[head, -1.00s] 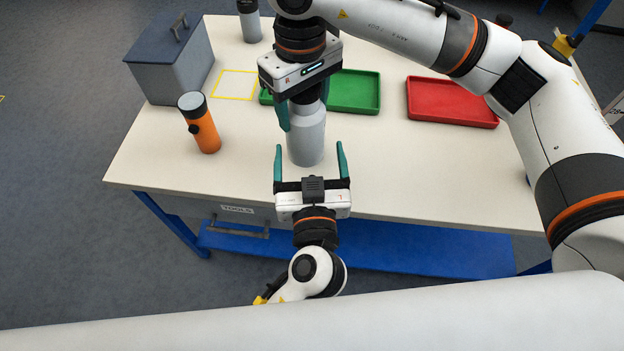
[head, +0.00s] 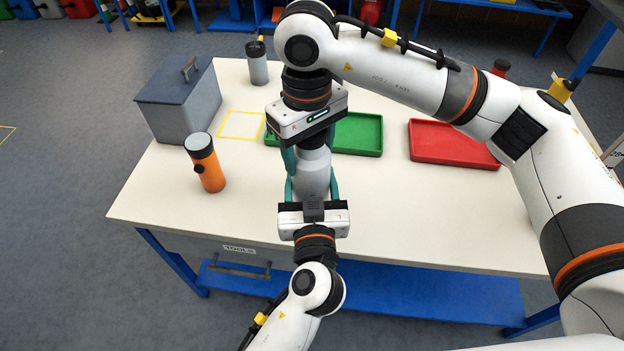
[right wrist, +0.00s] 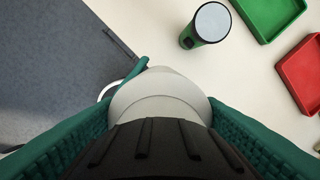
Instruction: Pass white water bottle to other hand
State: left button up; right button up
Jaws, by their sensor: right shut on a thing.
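The white water bottle (head: 315,172) hangs upright between my two grippers, above the front part of the table. My right gripper (head: 309,158) is shut on its upper part from above. The right wrist view shows the bottle's pale body (right wrist: 160,100) between the two green fingers. My left gripper (head: 312,190) comes from below in the picture, with one teal finger on each side of the bottle's lower body. Its fingers lie close to the bottle's sides, but whether they press on it is unclear. A teal fingertip also shows beside the bottle in the right wrist view.
On the table (head: 420,220) stand an orange torch (head: 206,165), a grey toolbox (head: 180,105) and a grey bottle (head: 257,65). A green tray (head: 360,135) and a red tray (head: 452,143) lie behind. The right wrist view shows a green cylinder (right wrist: 206,24).

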jog(key=o, duration=1.4)
jog(key=shift+a, duration=0.15)
jog(key=shift+o, duration=0.2)
